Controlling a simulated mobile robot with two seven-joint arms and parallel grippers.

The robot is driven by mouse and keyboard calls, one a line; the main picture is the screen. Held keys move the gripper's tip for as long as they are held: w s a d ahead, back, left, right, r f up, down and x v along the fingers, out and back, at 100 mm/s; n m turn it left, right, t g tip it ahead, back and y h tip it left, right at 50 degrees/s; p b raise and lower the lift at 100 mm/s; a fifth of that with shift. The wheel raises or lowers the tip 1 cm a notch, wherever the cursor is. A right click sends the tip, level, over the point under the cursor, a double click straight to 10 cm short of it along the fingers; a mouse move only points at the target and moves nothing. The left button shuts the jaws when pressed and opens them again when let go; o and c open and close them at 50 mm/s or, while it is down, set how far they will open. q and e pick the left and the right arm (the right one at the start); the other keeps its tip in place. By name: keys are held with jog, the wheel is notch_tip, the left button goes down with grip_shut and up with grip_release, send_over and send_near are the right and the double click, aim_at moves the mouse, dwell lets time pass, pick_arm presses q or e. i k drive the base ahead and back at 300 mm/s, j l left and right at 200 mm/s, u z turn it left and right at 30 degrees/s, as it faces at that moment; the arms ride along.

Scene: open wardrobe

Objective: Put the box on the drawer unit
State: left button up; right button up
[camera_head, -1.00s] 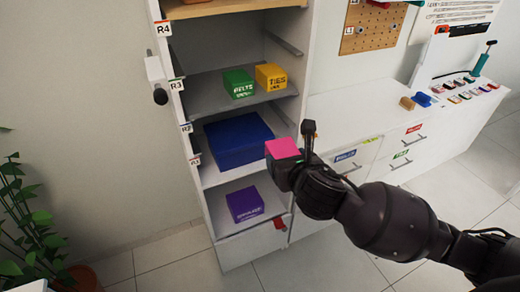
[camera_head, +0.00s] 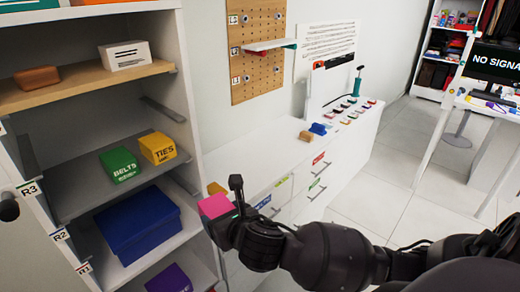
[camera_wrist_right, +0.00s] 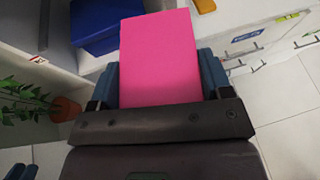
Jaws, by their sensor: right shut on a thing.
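A pink box (camera_head: 215,206) is held in my right gripper (camera_head: 232,216), in front of the shelves' right side. In the right wrist view the pink box (camera_wrist_right: 160,58) sits between the two fingers of the gripper (camera_wrist_right: 160,88), which are shut on it. The white drawer unit (camera_head: 262,160) stands to the right of the shelves, with labelled drawer fronts and a largely bare near top. The box is apart from it in the picture, in front of its near left end. My left gripper is not in view.
The open shelves hold a green box (camera_head: 120,165), a yellow box (camera_head: 158,148), a large blue box (camera_head: 138,225) and a purple box (camera_head: 168,279). On the unit's top are a tan block (camera_head: 306,136), a blue item (camera_head: 318,128) and several small coloured items. A pegboard (camera_head: 257,48) hangs above.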

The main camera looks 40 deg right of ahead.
aim_at(244, 177)
jog(key=i+l, duration=0.25)
jog(key=l, duration=0.15)
jog(key=i+l+u, duration=0.1)
jog(key=i+l, duration=0.15)
jog(key=l, duration=0.2)
jog(key=i+l, duration=0.25)
jog(key=l, duration=0.2)
